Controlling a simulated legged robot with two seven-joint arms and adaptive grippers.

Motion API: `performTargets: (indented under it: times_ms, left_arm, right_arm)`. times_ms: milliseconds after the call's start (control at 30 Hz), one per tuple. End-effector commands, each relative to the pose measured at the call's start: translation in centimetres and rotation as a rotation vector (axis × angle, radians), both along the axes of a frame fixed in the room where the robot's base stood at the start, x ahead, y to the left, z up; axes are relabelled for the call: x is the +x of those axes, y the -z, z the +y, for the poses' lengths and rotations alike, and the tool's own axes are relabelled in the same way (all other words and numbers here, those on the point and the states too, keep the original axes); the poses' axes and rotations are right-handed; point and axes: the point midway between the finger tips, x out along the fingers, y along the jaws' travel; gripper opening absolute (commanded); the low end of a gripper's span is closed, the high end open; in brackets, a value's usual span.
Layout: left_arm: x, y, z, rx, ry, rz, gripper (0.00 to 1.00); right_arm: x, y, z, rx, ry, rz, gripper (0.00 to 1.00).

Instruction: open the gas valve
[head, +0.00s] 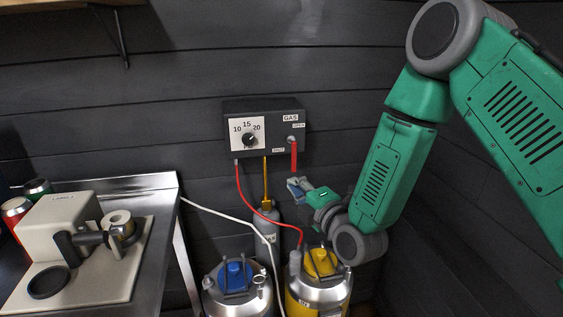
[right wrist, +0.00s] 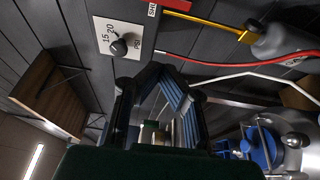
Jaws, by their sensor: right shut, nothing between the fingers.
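The gas valve is a red lever (head: 294,155) on the dark wall box (head: 262,112). The lever hangs straight down from its pivot, with an OPEN label above and a SHUT label to its lower left. In the right wrist view a red bar (right wrist: 176,4), likely the lever, shows at the top edge beside a label partly cut off. My right gripper (head: 293,186) is shut and empty, just below the lever's lower end and apart from it. Its fingers (right wrist: 163,78) also show in the right wrist view. My left gripper is out of view.
A pressure dial (head: 249,138) sits on the box's left. A red hose (head: 243,190) and a yellow pipe (head: 265,180) run down from it. Blue-topped (head: 236,274) and yellow-topped (head: 320,262) kegs stand below. A metal table (head: 160,182) with a machine is at left.

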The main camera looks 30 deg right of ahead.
Motion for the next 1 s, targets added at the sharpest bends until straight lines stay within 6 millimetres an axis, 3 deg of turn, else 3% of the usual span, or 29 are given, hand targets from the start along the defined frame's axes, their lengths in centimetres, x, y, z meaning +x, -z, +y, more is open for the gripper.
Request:
performTargets:
  times_ms: [367, 867, 1000]
  left_arm:
    - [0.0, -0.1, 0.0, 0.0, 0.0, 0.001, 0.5]
    - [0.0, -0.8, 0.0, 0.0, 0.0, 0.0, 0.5]
    - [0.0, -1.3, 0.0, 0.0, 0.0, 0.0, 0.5]
  right_arm:
    - [0.9, 0.2, -0.3, 0.005, 0.0, 0.002, 0.0]
    - [10.5, 0.2, 0.5, 0.006, 0.002, 0.002, 0.0]
    - [9.5, 0.2, -1.9, 0.008, 0.004, 0.006, 0.0]
